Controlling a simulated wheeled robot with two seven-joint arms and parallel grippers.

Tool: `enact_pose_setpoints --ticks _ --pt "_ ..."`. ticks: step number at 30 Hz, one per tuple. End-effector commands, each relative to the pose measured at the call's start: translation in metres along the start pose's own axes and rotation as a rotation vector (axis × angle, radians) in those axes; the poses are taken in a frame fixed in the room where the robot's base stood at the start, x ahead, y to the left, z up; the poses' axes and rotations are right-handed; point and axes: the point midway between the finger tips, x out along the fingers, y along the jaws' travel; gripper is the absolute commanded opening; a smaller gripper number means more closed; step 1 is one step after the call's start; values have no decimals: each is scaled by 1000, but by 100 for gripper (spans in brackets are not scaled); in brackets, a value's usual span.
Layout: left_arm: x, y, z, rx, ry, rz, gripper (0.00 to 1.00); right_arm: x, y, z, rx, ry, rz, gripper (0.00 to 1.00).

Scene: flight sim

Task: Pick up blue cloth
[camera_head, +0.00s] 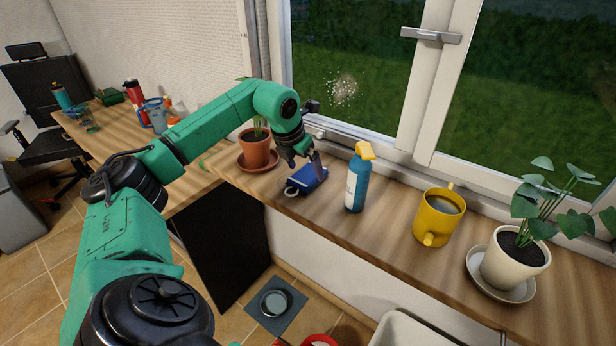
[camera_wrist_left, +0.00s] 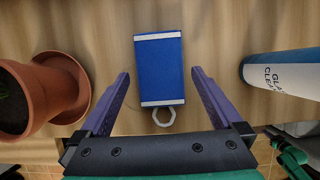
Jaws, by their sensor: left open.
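The blue cloth (camera_head: 308,180) is a folded blue block with white edge bands and a white loop. It lies on the wooden windowsill between a terracotta pot and a spray bottle. In the left wrist view the cloth (camera_wrist_left: 159,70) lies flat, just beyond and between the fingertips, with its loop toward the gripper. My left gripper (camera_head: 302,161) is over the cloth, fingers pointing down. In the wrist view the gripper (camera_wrist_left: 160,75) is open, with purple fingers either side of the cloth's line and nothing between them. My right gripper is not in view.
A terracotta pot (camera_head: 255,152) stands left of the cloth. A blue glass cleaner bottle (camera_head: 356,180) with a yellow top stands close on the right. Farther right are a yellow watering can (camera_head: 436,219) and a white potted plant (camera_head: 513,266). The window is behind.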

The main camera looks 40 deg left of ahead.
Motion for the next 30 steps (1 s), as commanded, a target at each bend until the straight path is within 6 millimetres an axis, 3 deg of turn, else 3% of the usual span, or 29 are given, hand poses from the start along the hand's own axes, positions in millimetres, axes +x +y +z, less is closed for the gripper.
enact_pose_setpoints --ticks 5,30 --pt "21 0 0 0 -1 0 100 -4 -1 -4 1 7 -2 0" --pt "26 0 -2 1 -1 0 100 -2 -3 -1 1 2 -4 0"
